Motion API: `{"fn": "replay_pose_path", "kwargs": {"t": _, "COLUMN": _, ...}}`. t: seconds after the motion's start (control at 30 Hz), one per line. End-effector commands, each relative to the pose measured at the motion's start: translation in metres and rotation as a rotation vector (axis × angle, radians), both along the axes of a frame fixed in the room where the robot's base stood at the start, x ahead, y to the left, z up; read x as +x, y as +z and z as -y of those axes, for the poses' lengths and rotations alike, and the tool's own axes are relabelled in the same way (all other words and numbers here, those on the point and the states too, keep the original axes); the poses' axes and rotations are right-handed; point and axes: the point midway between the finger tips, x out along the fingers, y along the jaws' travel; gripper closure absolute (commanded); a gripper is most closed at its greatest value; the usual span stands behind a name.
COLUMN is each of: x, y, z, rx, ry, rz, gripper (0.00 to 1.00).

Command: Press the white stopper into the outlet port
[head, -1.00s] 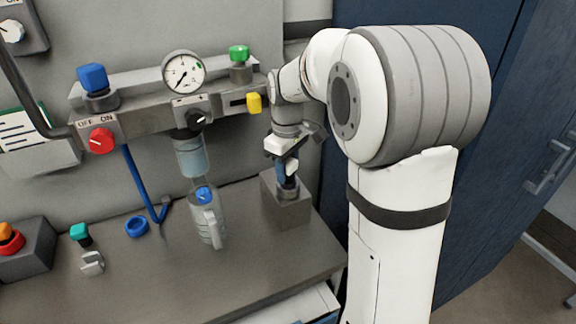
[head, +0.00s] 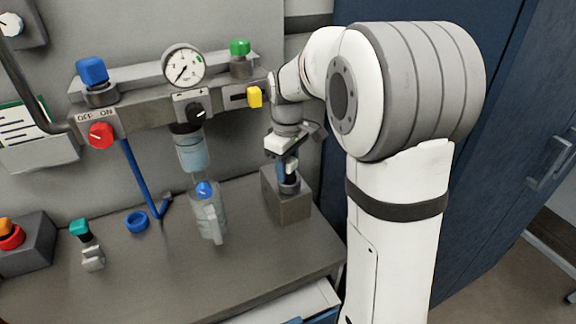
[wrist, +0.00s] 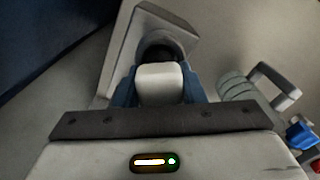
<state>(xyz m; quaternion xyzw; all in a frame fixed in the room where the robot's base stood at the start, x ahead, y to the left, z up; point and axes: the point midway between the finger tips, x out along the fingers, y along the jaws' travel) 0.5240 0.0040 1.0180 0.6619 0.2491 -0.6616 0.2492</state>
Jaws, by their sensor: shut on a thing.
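My gripper (head: 288,172) is shut on the white stopper (wrist: 160,84), which sits between its two blue fingers in the wrist view. The gripper points down over a grey block (head: 286,208) at the back right of the bench. A round collar (head: 289,187) is on top of this block, directly below the fingers. In the wrist view a dark round opening (wrist: 161,52) shows just beyond the stopper. The fingers hide the stopper's lower end, so I cannot tell whether it touches the collar or sits in the opening.
A clear jug (head: 209,215) stands left of the block. A wall manifold (head: 150,114) carries a gauge (head: 184,65), a red knob (head: 101,135) and a yellow handle (head: 255,97). The front bench is clear.

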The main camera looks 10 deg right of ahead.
Motion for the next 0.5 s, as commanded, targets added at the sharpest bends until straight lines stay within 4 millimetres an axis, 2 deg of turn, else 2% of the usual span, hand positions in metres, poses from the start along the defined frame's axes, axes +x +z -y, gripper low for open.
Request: {"fn": "replay_pose_path", "kwargs": {"t": 0.5, "x": 0.0000, "y": -0.0067, "z": 0.0005, "rx": 0.000, "ry": -0.001, "rz": 0.000, "gripper": 0.86}}
